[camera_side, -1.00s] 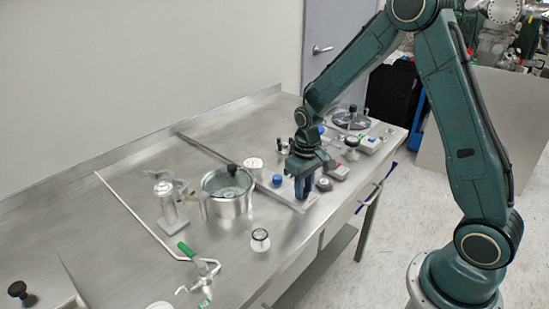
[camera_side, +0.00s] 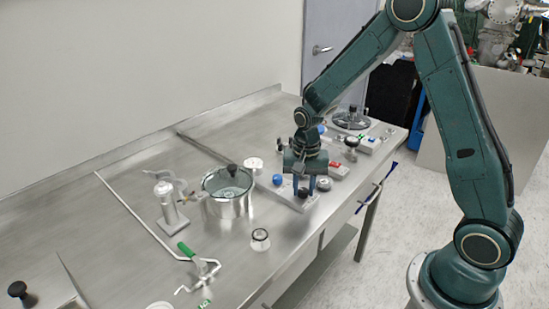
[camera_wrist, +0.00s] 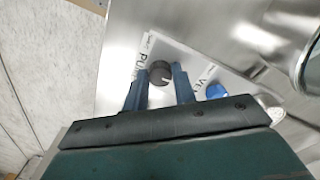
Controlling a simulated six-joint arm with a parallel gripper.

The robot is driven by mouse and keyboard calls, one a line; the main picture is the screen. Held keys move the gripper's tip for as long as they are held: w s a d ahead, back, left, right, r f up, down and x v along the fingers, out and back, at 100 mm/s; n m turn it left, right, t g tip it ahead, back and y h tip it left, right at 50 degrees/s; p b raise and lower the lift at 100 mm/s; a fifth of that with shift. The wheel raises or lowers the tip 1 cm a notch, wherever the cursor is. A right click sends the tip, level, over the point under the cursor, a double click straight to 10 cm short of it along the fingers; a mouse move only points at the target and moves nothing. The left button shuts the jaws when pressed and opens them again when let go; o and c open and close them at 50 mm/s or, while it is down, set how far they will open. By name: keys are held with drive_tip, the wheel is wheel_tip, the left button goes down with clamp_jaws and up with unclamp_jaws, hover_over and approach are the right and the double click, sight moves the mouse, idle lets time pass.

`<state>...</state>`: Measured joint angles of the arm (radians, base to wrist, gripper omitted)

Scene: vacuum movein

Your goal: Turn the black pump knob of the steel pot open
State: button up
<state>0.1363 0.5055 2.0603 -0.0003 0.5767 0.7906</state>
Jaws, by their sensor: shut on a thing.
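The black pump knob (camera_wrist: 160,77) sits on a pale plate beside a label that reads like PUMP. It also shows low between my fingers in the side view (camera_side: 303,193). My gripper (camera_wrist: 160,71) has one blue finger on each side of the knob and is shut on it. In the side view my gripper (camera_side: 312,188) points down over the plate. The steel pot (camera_side: 229,207) with a glass lid and black top knob stands to the left. Its rim shows at the right edge of the wrist view (camera_wrist: 307,70).
A blue knob (camera_side: 277,180) by a second label is close beside the black one, also in the wrist view (camera_wrist: 216,91). Switch boxes (camera_side: 338,170) lie to the right. A small glass (camera_side: 260,239) and green-handled tool (camera_side: 187,250) lie in front left.

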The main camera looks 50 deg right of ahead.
sight(303, 190)
drive_tip(key=shift+w+m, duration=0.1)
drive_tip(key=shift+m, duration=0.3)
drive_tip(key=o, duration=1)
drive_tip(key=shift+r, duration=0.1)
wheel_tip(303, 190, up, 14)
idle(0.3)
idle(0.3)
